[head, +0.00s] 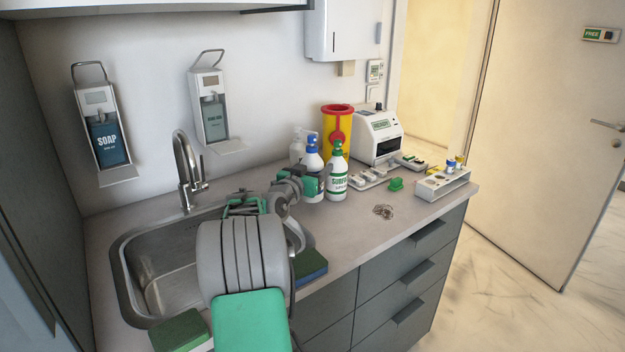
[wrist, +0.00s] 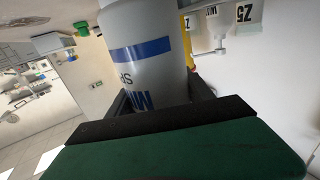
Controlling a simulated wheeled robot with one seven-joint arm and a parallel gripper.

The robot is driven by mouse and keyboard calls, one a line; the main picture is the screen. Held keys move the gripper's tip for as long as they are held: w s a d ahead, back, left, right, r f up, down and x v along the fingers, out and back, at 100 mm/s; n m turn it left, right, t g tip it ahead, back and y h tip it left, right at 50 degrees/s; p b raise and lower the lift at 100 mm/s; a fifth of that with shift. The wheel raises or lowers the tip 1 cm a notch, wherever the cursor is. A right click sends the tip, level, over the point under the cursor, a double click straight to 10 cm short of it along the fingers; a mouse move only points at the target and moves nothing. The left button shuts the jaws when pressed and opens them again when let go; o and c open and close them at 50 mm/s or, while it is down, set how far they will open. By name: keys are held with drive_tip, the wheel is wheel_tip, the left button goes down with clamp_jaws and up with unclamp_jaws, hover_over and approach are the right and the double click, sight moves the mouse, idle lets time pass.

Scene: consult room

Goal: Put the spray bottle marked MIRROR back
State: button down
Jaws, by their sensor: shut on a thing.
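The spray bottle with a blue top (head: 313,158) stands upright at the back of the counter, by the wall. In the wrist view its white body (wrist: 148,72) has a blue band and partly hidden blue letters that begin with MI. My gripper (head: 309,184) reaches it from the left and is shut on it; the jaws (wrist: 160,98) sit on both sides of its body in the wrist view. Whether its base touches the counter is hard to tell. A green-topped bottle marked SURF (head: 337,175) stands just to its right. A whitish bottle (head: 297,148) is partly hidden behind it.
A yellow and red bin (head: 338,122) and a white device (head: 379,136) stand behind to the right. A rack (head: 441,184), a green item (head: 396,184) and a small coiled item (head: 383,211) lie right. The sink (head: 150,252) is left. The front right counter is mostly clear.

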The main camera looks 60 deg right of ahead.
drive_tip(key=f, duration=0.1)
drive_tip(key=w+f, duration=0.1)
drive_tip(key=f, duration=0.1)
drive_tip(key=shift+f, duration=0.25)
drive_tip(key=shift+f+b, duration=0.3)
drive_tip(key=shift+f, duration=0.05)
drive_tip(key=shift+c, duration=2)
unclamp_jaws()
drive_tip(key=shift+s+a, duration=0.1)
drive_tip(key=shift+r+p, duration=0.25)
drive_tip(key=shift+p, duration=0.2)
drive_tip(key=a+b, duration=0.2)
drive_tip(key=a, duration=0.9)
drive_tip(key=shift+f, duration=0.2)
drive_tip(key=shift+a, duration=0.45)
